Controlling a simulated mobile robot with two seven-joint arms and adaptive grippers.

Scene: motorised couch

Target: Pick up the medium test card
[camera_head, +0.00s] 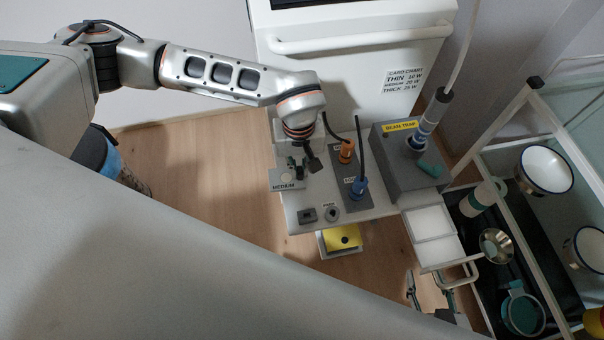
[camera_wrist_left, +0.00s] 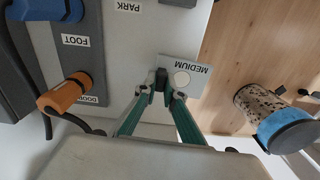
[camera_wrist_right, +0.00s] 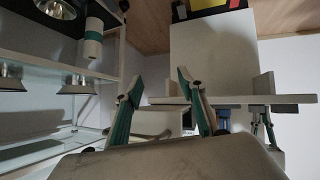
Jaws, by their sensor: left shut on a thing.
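The medium test card (camera_head: 287,181) is a light grey plate labelled MEDIUM, at the left edge of the grey shelf (camera_head: 382,205). In the left wrist view the card (camera_wrist_left: 192,70) shows a pale round spot and partly overhangs the wooden floor.
Orange (camera_head: 347,152) and blue (camera_head: 359,188) connectors stand on a panel right of the card. A yellow item (camera_head: 342,238) sits below the shelf front. A cart (camera_head: 480,262) with bowls fills the right.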

